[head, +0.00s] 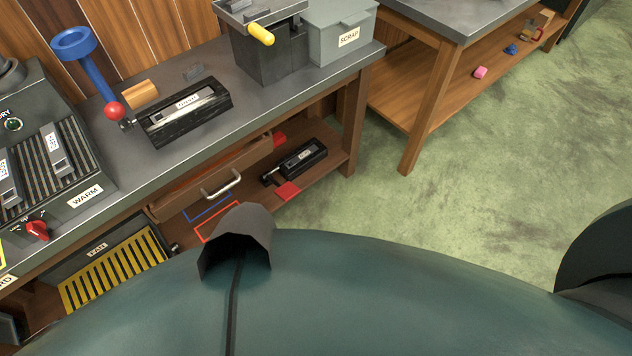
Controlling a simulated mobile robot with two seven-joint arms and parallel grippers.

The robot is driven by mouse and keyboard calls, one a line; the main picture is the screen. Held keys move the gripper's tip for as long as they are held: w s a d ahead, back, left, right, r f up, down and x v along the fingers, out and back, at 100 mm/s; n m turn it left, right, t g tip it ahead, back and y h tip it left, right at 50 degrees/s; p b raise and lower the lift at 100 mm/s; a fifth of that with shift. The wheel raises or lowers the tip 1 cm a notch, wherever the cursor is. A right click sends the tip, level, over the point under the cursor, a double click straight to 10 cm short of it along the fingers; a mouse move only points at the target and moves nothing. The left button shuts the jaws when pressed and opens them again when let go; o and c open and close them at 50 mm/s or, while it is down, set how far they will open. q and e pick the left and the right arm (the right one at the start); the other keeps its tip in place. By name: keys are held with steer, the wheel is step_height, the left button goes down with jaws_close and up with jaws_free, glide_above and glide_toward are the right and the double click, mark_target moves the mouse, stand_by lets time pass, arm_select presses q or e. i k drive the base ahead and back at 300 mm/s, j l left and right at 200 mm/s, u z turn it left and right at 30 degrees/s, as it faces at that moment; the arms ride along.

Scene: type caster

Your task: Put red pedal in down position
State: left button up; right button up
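No part in view is clearly a red pedal. A flat red piece (287,191) lies on the lower shelf beside a small black mold-like block, and another red piece (280,139) shows behind that block. I cannot tell whether either is the pedal or how it is set. Neither of my grippers is in view. The large dark green rounded surface across the bottom appears to be my own body and hides the floor near the bench.
The workbench (215,135) carries a black block (186,112), a blue-handled tool (90,70) with a red ball, a grey SCRAP bin (338,40) and a WARM-labelled machine (75,170) with a red knob (37,230). A yellow-striped panel (112,272) sits below. Green floor (520,150) at right is clear.

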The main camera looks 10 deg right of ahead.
mark_target(287, 191)
steer(key=i+l+z, duration=0.2)
steer(key=i+z, duration=0.15)
steer(key=i, duration=0.2)
steer(key=i+z, duration=0.3)
steer(key=i, duration=0.25)
